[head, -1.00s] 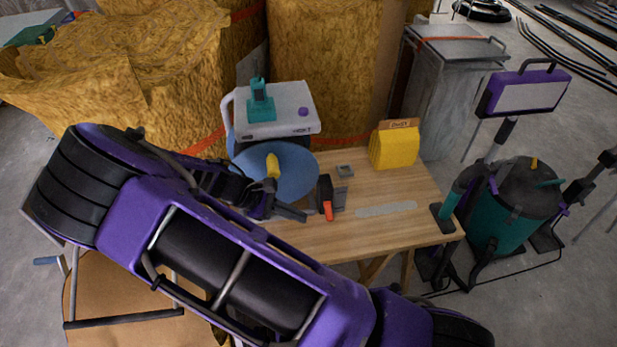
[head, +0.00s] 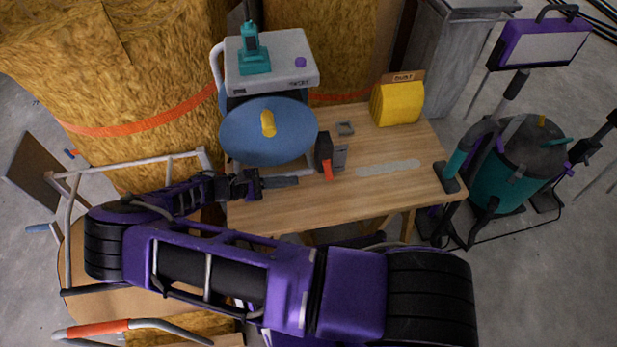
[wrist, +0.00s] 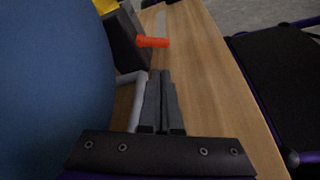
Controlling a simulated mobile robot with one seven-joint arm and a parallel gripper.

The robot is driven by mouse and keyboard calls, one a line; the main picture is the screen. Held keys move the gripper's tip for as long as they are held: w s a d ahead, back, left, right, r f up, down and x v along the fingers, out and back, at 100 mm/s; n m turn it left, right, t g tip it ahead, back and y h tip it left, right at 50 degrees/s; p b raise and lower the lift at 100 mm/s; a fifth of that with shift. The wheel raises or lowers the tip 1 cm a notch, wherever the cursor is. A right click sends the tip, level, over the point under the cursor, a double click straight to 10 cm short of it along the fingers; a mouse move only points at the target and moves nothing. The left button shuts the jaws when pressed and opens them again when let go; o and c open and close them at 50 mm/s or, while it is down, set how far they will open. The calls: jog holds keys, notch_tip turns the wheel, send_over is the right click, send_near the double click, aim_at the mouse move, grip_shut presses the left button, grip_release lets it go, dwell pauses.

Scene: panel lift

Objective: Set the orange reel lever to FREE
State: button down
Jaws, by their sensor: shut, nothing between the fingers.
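The orange reel lever (head: 328,171) sticks out from a dark block (head: 323,148) on the wooden table, beside the blue reel disc (head: 262,138). In the wrist view the lever (wrist: 153,42) points right from the dark block (wrist: 126,38). My gripper (head: 297,181) is shut and empty, to the left of the lever in the head view and apart from it. In the wrist view its fingertips (wrist: 161,73) lie just below the lever in the picture. I cannot read any FREE mark. The blue disc fills the left of the wrist view.
A yellow bag (head: 398,103) and a small grey piece (head: 345,128) stand on the table (head: 400,190). A grey strip (head: 388,168) lies to the right of the lever. A teal vacuum (head: 515,165) stands off the table's right edge.

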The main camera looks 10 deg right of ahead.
aim_at(319, 185)
jog(key=x, duration=0.9)
jog(key=shift+d+f, duration=0.1)
jog(key=shift+d, duration=0.2)
jog(key=shift+n, duration=0.5)
jog(key=shift+n+g, duration=0.3)
jog(key=shift+g, duration=0.1)
